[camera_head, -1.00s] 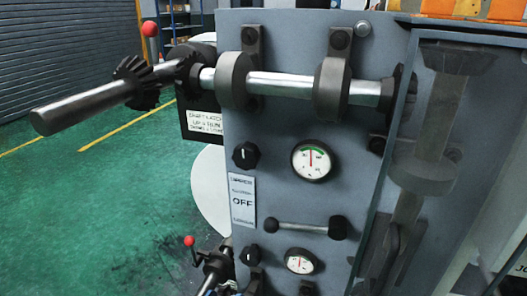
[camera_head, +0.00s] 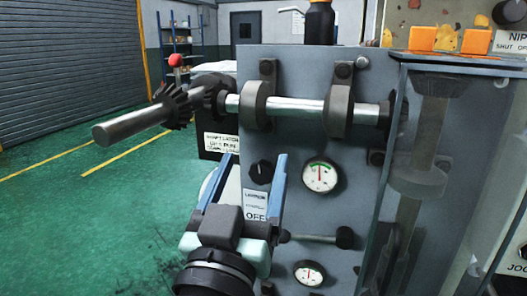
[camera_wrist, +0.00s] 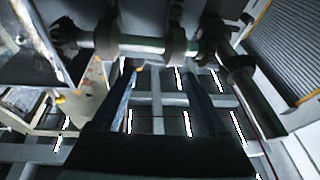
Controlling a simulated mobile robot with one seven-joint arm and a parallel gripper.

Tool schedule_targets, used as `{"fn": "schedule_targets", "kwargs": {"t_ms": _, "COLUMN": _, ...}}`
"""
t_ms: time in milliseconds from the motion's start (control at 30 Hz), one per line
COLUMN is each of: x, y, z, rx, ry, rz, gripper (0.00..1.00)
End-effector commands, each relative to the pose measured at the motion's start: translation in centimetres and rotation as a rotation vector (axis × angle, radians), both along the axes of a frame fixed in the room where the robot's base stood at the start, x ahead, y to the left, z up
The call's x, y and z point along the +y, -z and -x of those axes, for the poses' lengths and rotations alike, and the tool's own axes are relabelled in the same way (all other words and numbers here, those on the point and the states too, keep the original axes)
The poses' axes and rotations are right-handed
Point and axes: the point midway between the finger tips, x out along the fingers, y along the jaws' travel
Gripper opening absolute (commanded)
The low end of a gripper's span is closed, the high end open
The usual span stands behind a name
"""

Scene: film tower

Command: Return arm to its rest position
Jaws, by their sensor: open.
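My gripper (camera_head: 253,162) is in the lower middle of the head view, pointing up, with its two blue fingers apart. Nothing is between them. It stands in front of the grey machine panel (camera_head: 345,205) and covers part of the label reading OFF (camera_head: 256,214). In the wrist view my gripper (camera_wrist: 155,68) also shows its two fingers spread and empty, against the ceiling. Most of my arm is out of sight below the head view.
A metal shaft (camera_head: 300,110) with a gear (camera_head: 172,104) and a thick end (camera_head: 125,127) juts left above my gripper. Gauges (camera_head: 320,176) and a black knob (camera_head: 261,171) sit on the panel. The green floor (camera_head: 90,220) at left is clear.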

Motion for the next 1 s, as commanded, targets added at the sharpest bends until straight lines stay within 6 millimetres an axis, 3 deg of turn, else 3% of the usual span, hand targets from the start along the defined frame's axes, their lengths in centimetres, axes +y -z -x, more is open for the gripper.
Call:
{"fn": "schedule_targets", "kwargs": {"t_ms": 33, "x": -0.6, "y": -4.1, "z": 1.3, "rx": -0.096, "ry": -0.040, "rz": -0.017, "gripper": 0.76}}
{"fn": "schedule_targets", "kwargs": {"t_ms": 100, "x": -1.0, "y": -8.6, "z": 3.3, "rx": -0.211, "ry": -0.097, "rz": -0.024, "gripper": 0.76}}
{"fn": "schedule_targets", "kwargs": {"t_ms": 167, "x": -1.3, "y": -12.1, "z": 5.4, "rx": -0.306, "ry": -0.140, "rz": -0.023, "gripper": 0.76}}
{"fn": "schedule_targets", "kwargs": {"t_ms": 300, "x": -1.8, "y": -18.9, "z": 11.5, "rx": -0.533, "ry": -0.226, "rz": -0.003, "gripper": 0.76}}
{"fn": "schedule_targets", "kwargs": {"t_ms": 400, "x": -1.6, "y": -22.7, "z": 10.8, "rx": -0.511, "ry": -0.228, "rz": -0.004, "gripper": 0.76}}
{"fn": "schedule_targets", "kwargs": {"t_ms": 1000, "x": -1.4, "y": -40.9, "z": 10.6, "rx": -0.504, "ry": -0.232, "rz": -0.008, "gripper": 0.76}}
